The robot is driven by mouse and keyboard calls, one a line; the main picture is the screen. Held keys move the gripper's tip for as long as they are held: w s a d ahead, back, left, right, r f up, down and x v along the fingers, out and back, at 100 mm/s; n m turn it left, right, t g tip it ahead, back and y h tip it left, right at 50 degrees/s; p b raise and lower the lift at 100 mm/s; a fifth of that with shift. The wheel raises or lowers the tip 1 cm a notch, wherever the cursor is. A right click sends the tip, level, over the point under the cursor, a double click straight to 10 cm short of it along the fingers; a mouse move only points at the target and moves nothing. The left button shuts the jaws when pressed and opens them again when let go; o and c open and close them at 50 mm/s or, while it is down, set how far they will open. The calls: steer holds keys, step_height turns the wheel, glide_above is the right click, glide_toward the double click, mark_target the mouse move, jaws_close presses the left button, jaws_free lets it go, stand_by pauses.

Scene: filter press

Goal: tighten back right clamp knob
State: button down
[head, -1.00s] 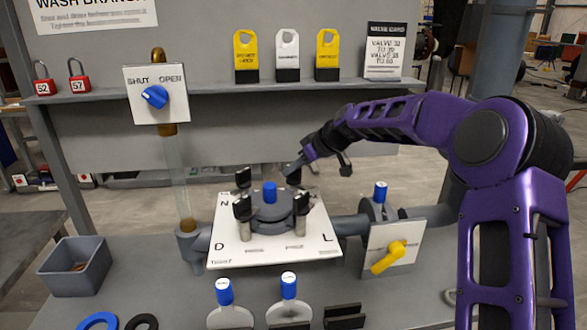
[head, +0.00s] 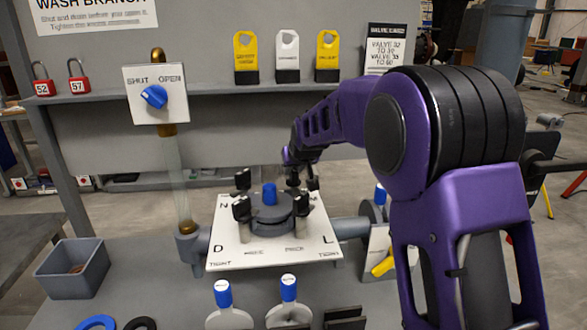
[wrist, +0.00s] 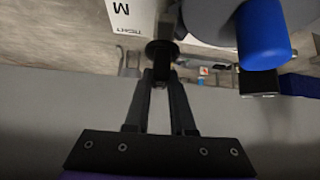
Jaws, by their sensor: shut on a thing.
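The filter press is a grey round cover (head: 262,215) with a blue cap (head: 269,194) on a white lettered plate (head: 225,255). Black clamp knobs stand around it: back left (head: 243,179), front left (head: 241,208) and front right (head: 302,204). My gripper (head: 294,180) is at the back right corner. In the wrist view my gripper (wrist: 161,82) has its fingers closed around the black back right clamp knob (wrist: 162,50), beside the plate's letter M. The blue cap (wrist: 262,35) shows at the right. In the head view my gripper largely hides this knob.
A yellow-handled valve (head: 383,266) is right of the plate, partly behind my arm. A blue SHUT/OPEN knob (head: 154,97) stands at the back left. A grey bin (head: 72,269) is at the left. Blue-topped parts (head: 288,289) are at the front edge.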

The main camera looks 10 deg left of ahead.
steer(key=m+h+b, duration=0.1)
steer(key=m+h, duration=0.3)
steer(key=m, duration=0.1)
steer(key=shift+a, duration=0.15)
steer(key=m+h, duration=0.2)
steer(key=shift+m, duration=0.3)
steer(key=shift+m+g+h, duration=0.4)
steer(key=shift+m+h, duration=0.3)
steer(key=shift+m, duration=0.5)
steer(key=c, duration=0.8)
jaws_free()
steer(key=shift+o, duration=0.2)
steer(key=v, duration=1.7)
steer(key=shift+a+p, duration=0.2)
steer(key=shift+p, duration=0.2)
